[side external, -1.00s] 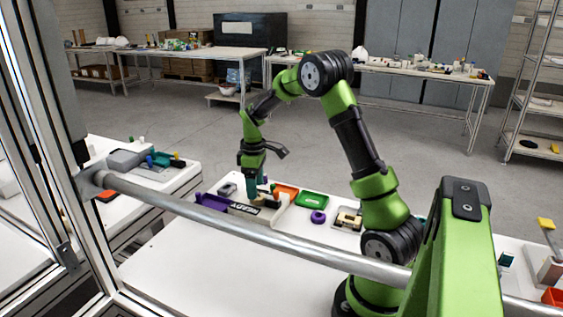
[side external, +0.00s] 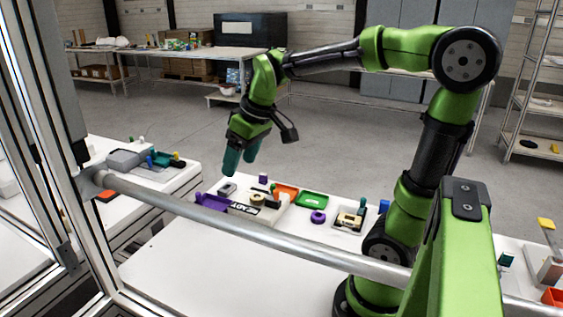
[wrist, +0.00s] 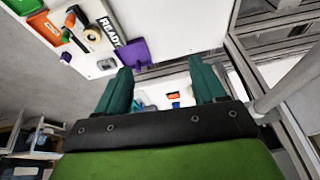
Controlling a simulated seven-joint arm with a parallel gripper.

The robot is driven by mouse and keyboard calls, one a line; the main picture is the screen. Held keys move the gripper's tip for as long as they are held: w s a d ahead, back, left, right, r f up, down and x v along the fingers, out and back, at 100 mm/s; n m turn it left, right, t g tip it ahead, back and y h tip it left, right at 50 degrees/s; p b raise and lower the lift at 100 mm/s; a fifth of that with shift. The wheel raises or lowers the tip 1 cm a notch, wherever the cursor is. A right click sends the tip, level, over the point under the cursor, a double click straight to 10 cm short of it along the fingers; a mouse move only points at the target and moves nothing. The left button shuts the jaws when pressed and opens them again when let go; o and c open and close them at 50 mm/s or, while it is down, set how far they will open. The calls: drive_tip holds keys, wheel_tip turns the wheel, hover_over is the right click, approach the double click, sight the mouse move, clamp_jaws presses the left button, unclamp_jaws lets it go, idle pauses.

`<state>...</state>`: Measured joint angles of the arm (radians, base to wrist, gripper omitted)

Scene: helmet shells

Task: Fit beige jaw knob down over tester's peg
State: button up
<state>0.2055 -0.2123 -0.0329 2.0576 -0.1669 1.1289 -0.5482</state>
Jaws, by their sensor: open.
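The beige jaw knob (side external: 257,199) stands on the white tester (side external: 278,215), beside the black-and-white READY label (side external: 243,209). In the wrist view the knob (wrist: 92,33) is a round beige piece next to the READY label (wrist: 110,28). The peg is not distinguishable, and I cannot tell how far down the knob sits. My gripper (side external: 240,160) is raised above and left of the tester, tilted, with its teal fingers apart. In the wrist view the gripper (wrist: 161,68) is open and empty, and the knob lies beyond its left finger.
A purple tray (side external: 212,202) is at the tester's left. A metal rail (side external: 250,232) crosses in front. The front table area is clear.

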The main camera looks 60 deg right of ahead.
drive_tip(key=s+a+m+t+y, duration=0.1)
drive_tip(key=s+a+m+t, duration=0.2)
drive_tip(key=s+a, duration=0.6)
drive_tip(key=shift+s+f+y, duration=0.2)
drive_tip(key=shift+f+y, duration=0.1)
